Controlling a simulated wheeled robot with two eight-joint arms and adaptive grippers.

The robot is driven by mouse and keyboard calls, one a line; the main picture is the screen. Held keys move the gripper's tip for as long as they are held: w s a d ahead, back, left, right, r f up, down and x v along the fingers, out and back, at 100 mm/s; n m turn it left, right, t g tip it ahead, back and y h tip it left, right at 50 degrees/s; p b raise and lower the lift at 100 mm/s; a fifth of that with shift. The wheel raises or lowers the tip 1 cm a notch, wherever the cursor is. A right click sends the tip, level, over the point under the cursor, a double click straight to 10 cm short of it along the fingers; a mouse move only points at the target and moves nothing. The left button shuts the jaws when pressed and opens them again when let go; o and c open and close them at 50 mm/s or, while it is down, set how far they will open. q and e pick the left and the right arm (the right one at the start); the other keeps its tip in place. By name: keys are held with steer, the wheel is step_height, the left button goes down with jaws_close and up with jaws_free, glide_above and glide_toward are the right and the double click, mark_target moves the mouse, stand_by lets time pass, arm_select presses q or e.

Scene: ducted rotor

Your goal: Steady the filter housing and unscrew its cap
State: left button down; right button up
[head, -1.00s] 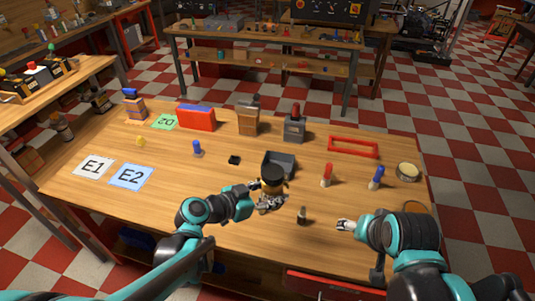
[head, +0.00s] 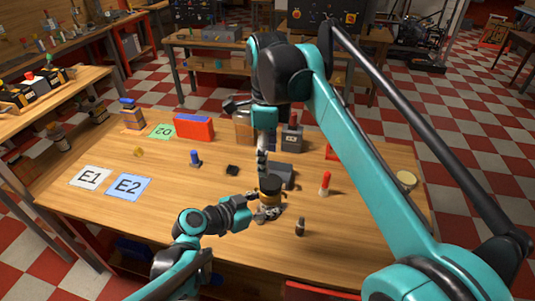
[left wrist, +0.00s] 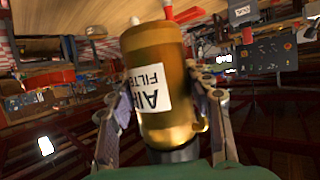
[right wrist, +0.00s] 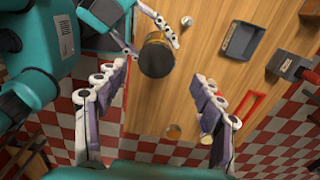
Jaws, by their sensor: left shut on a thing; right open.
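The filter housing (head: 269,203) stands on the wooden table, with a dark round cap (head: 270,183) on top. In the left wrist view the housing (left wrist: 160,55) is amber with a white "AIR FILTER" label. My left gripper (head: 264,213) is shut on the housing's side, with one finger on each side of it. My right gripper (head: 262,163) is open and points down, just behind and above the cap in the head view. In the right wrist view the cap (right wrist: 156,58) shows from above, near the open, empty fingers (right wrist: 160,76).
A dark grey tray (head: 283,174) sits right behind the housing. The E1 (head: 90,178) and E2 (head: 128,187) mats lie left. My right arm hides the table's right side.

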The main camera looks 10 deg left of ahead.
mark_target(267, 180)
steer(key=shift+f, duration=3.9)
